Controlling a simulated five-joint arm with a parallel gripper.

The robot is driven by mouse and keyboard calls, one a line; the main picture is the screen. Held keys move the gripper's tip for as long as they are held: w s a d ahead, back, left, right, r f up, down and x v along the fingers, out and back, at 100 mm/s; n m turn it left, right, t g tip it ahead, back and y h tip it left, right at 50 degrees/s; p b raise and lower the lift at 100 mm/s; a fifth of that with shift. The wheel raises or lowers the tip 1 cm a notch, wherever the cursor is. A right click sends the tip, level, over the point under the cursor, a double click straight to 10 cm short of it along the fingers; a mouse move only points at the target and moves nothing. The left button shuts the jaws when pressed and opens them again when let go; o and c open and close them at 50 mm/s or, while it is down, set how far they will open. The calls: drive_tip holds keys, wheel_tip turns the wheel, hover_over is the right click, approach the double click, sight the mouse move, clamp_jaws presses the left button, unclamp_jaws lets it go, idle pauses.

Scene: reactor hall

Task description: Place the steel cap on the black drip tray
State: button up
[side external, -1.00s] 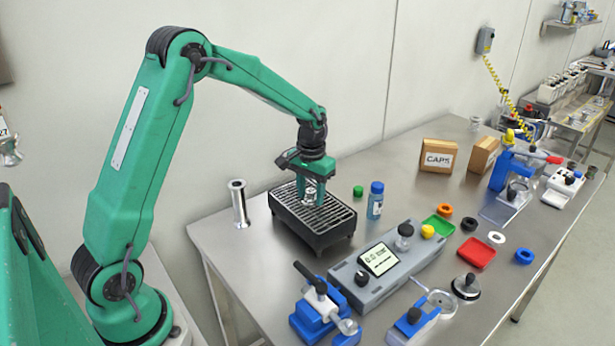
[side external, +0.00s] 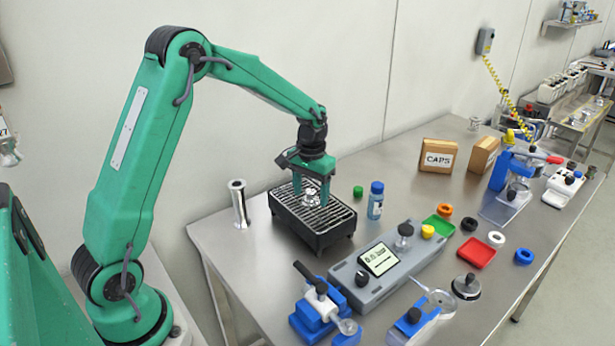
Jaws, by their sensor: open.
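The steel cap (side external: 310,193) is a small shiny piece on the grate of the black drip tray (side external: 322,240). The tray stands near the left end of the steel table. My gripper (side external: 311,200) is open and points down over the tray, with its green fingers on either side of the cap. The fingers partly hide the cap, and I cannot tell whether they touch it.
A steel tube (side external: 239,204) stands left of the tray. A green cap (side external: 358,191) and a blue bottle (side external: 376,200) stand to its right. A grey device with a display (side external: 388,264) and a blue clamp (side external: 322,312) are in front. A CAPS box (side external: 438,156) is farther back.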

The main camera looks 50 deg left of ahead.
sight(310, 193)
wheel_tip(310, 193, up, 12)
idle(0.6)
idle(0.5)
drive_tip(key=s+d+r+m+t, duration=0.1)
drive_tip(key=s+d+r+t, duration=0.15)
drive_tip(key=s, duration=0.35)
drive_tip(key=s+d+r+m+t, duration=0.1)
drive_tip(key=s+d+r, duration=0.25)
drive_tip(key=s, duration=0.35)
drive_tip(key=s+d+f+m+t, duration=0.1)
drive_tip(key=s+d+t, duration=0.1)
drive_tip(key=s, duration=0.9)
drive_tip(key=shift+s+d+f, duration=0.3)
drive_tip(key=shift+d+f, duration=0.1)
